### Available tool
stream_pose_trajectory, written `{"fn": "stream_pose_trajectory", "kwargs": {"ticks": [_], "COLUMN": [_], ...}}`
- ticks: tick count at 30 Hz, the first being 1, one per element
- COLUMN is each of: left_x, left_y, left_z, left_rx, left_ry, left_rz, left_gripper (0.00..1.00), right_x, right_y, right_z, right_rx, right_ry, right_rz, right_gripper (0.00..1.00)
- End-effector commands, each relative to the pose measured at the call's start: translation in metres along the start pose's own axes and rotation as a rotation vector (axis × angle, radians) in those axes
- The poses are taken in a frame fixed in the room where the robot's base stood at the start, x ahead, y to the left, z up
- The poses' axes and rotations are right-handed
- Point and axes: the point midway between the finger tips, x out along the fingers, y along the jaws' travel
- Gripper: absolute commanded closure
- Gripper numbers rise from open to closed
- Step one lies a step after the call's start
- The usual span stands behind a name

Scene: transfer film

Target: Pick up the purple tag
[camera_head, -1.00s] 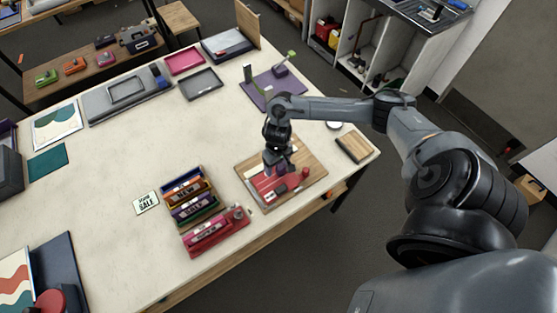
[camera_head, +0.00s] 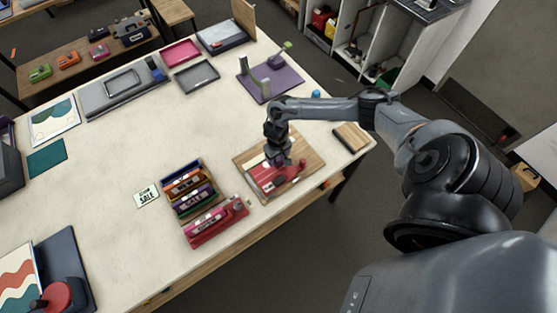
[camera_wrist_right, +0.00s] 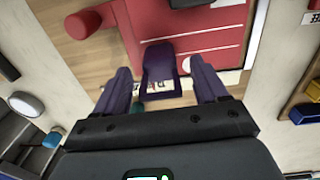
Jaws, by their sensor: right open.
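In the right wrist view, the purple tag (camera_wrist_right: 160,60) is a small dark purple piece with an opening at its near end. It lies over the edge of a red panel (camera_wrist_right: 208,38) on a wooden board. My right gripper (camera_wrist_right: 160,70) is open, with one finger on each side of the tag and a gap on both sides. In the head view, my right gripper (camera_head: 281,160) points down over the red panel (camera_head: 268,180) and hides the tag. My left gripper is not in view.
The wooden board (camera_head: 247,160) sits near the table's front edge. To its left are a rack of coloured pieces (camera_head: 175,171) and a pink-red holder (camera_head: 213,226). A purple stand (camera_head: 275,82) is behind. The table's left middle is mostly clear.

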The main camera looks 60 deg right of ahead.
Motion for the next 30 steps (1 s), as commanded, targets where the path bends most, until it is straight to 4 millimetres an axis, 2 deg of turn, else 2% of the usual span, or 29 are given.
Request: {"fn": "stream_pose_trajectory", "kwargs": {"ticks": [6, 14, 25, 30], "left_x": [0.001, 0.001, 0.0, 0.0], "left_y": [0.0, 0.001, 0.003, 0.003], "left_z": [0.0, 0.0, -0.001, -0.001], "left_rx": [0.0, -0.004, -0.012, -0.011], "left_ry": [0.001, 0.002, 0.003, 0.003], "left_rz": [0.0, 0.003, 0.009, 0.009], "left_gripper": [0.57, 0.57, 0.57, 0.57], "right_x": [0.019, 0.021, 0.021, 0.021], "right_y": [0.0, 0.0, 0.0, 0.0], "right_z": [-0.001, -0.001, 0.0, 0.0], "right_rx": [0.0, 0.0, 0.0, 0.0], "right_ry": [0.0, 0.001, 0.001, 0.001], "right_rz": [-0.001, -0.001, -0.001, -0.001], "right_gripper": [0.28, 0.28, 0.83, 0.83]}}
